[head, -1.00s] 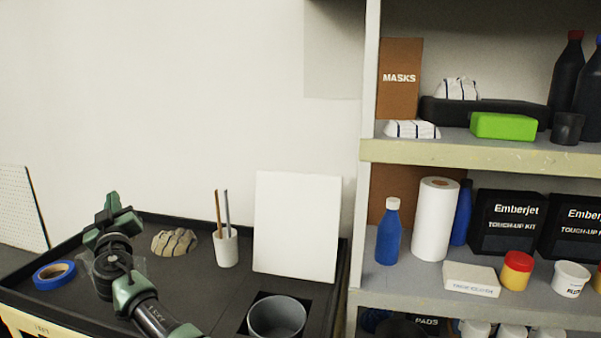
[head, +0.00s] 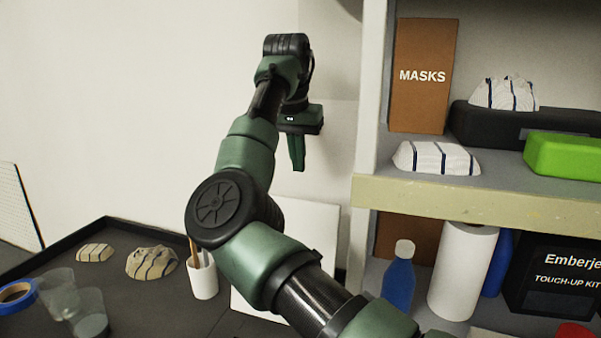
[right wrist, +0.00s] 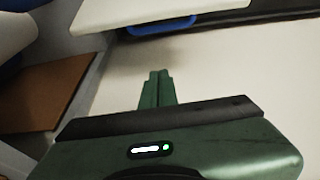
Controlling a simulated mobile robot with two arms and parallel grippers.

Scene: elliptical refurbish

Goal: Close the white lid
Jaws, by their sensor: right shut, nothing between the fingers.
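The white lid (head: 315,222) is a flat white panel standing upright at the back of the dark cart top. My right arm crosses in front and hides much of it. My right gripper (head: 297,166) is above the lid in the head view, pointing down, with its fingers shut and empty. In the right wrist view the shut fingers (right wrist: 157,84) show in front of a pale surface; I cannot tell whether it is the lid or the wall. My left gripper is not in view.
A shelf (head: 500,205) with a MASKS box (head: 421,75), bottles and kits stands close on the right. The cart holds a cup with sticks (head: 203,277), crumpled cloths (head: 151,262), clear cups (head: 88,315) and blue tape (head: 17,294). Open wall lies to the left.

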